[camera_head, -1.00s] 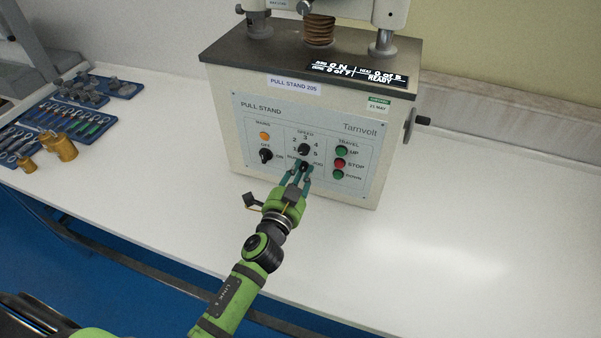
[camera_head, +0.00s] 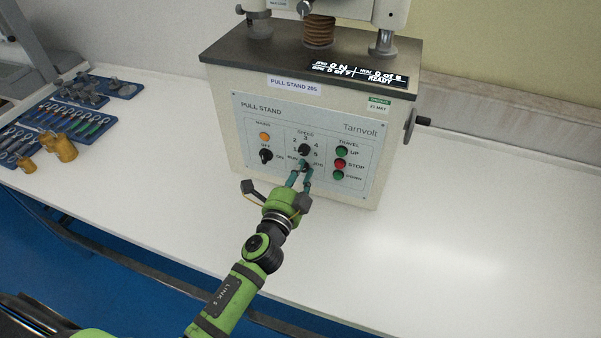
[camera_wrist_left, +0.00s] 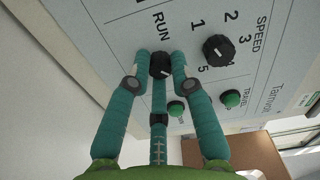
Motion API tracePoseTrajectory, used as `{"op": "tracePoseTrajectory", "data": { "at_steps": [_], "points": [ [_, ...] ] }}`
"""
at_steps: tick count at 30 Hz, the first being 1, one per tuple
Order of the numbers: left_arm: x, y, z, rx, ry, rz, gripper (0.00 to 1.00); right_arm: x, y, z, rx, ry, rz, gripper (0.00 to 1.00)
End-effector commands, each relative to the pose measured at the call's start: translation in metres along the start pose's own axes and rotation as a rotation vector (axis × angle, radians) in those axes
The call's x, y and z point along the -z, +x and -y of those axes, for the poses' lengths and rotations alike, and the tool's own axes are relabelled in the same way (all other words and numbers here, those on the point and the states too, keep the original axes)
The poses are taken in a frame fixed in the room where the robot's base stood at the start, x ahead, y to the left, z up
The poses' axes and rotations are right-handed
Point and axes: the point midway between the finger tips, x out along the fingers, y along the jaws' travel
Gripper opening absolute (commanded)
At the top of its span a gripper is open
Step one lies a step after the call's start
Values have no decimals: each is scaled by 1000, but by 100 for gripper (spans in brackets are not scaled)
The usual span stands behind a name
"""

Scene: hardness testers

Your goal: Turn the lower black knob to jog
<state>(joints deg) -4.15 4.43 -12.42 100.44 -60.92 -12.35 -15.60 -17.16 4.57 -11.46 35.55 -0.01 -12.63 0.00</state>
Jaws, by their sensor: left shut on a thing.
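The lower black knob (camera_head: 304,166) sits below the SPEED knob (camera_head: 304,149) on the front panel of the pull stand, between the RUN and JOG labels. My left gripper (camera_head: 301,176) has its teal fingers shut around this knob. In the left wrist view the black knob (camera_wrist_left: 160,65) is between the fingertips, with a pale pointer mark towards its lower right. The RUN label (camera_wrist_left: 160,26) shows beside it; the JOG label is hidden there. My right gripper is not in view.
The mains switch (camera_head: 266,155) is left of the gripper. The green UP, red STOP (camera_head: 340,163) and green DOWN buttons are to the right. A side crank (camera_head: 416,122) sticks out at right. The white bench (camera_head: 450,240) in front is clear.

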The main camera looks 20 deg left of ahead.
Motion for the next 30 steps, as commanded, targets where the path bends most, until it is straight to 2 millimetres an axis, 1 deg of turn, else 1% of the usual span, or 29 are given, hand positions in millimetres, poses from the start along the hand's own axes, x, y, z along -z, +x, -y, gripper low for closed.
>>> {"op": "tracePoseTrajectory", "data": {
  "at_steps": [10, 11, 12, 23, 26, 29, 30],
  "points": [
    [1, 0, 1, 1, 2, -2, 0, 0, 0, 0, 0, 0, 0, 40],
    [1, 0, 1, 1, 2, -2, 35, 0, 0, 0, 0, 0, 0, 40],
    [1, 0, 1, 1, 2, -2, 46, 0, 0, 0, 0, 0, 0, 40],
    [0, -2, 0, 0, 1, -1, 46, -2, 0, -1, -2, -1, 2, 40],
    [0, -10, -1, -2, 0, -1, 46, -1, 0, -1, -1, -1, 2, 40],
    [0, -26, -1, -3, 0, -1, 46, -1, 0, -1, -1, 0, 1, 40],
    [0, -34, -1, -3, 0, -1, 46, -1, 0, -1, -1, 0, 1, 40]
  ]
}}
